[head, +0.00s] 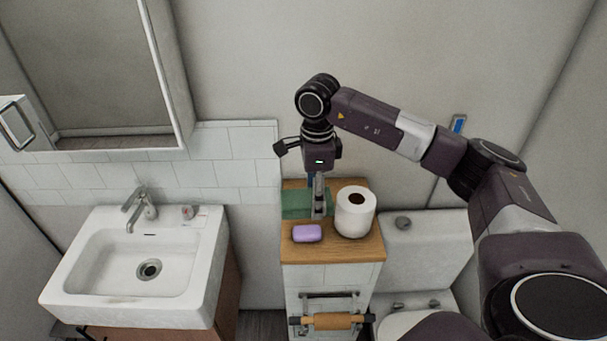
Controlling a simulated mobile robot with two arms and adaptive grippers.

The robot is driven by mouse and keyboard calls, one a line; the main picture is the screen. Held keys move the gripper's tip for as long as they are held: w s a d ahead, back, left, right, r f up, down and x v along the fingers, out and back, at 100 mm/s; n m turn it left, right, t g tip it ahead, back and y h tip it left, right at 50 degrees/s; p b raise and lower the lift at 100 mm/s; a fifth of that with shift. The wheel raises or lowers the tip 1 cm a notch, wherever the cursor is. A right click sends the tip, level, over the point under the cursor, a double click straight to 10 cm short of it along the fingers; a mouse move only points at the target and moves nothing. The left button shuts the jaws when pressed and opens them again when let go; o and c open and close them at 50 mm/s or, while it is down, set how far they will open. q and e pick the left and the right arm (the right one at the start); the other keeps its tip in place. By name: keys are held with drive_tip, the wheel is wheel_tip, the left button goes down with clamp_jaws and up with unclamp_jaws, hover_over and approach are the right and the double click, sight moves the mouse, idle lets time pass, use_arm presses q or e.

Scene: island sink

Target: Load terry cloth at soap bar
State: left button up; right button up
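A purple soap bar (307,233) lies at the front left of a small wooden shelf top (290,252). A flat green cloth (295,203), which looks like the terry cloth, lies behind the soap on the same top. My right gripper (318,213) points straight down at the right part of the cloth, behind the soap and apart from it. Its fingers hide part of the cloth. Whether they are open or closed on the cloth is not clear. My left gripper is not in view.
A white toilet paper roll (355,213) stands upright close to the right of my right gripper. A white sink (90,262) with a faucet (139,205) is at the left. A toilet (428,245) is at the right. A roll holder (333,321) is below the top.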

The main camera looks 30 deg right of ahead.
sight(315, 230)
drive_tip(key=shift+s+f, duration=0.1)
drive_tip(key=shift+s, duration=0.2)
drive_tip(key=shift+s+a+f, duration=0.1)
drive_tip(key=shift+f, duration=0.65)
wheel_tip(315, 230, down, 3)
drive_tip(key=shift+f+b, duration=0.2)
drive_tip(key=shift+b, duration=0.85)
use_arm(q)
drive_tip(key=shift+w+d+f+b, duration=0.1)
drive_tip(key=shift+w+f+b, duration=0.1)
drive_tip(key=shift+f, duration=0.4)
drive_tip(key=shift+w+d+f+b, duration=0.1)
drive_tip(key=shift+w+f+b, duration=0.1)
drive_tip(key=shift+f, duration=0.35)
use_arm(e)
drive_tip(key=shift+f, duration=0.85)
use_arm(q)
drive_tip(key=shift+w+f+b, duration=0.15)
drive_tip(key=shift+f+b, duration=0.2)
drive_tip(key=shift+b, duration=0.05)
use_arm(e)
drive_tip(key=shift+f, duration=0.45)
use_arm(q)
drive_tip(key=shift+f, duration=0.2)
use_arm(e)
drive_tip(key=shift+f, duration=0.1)
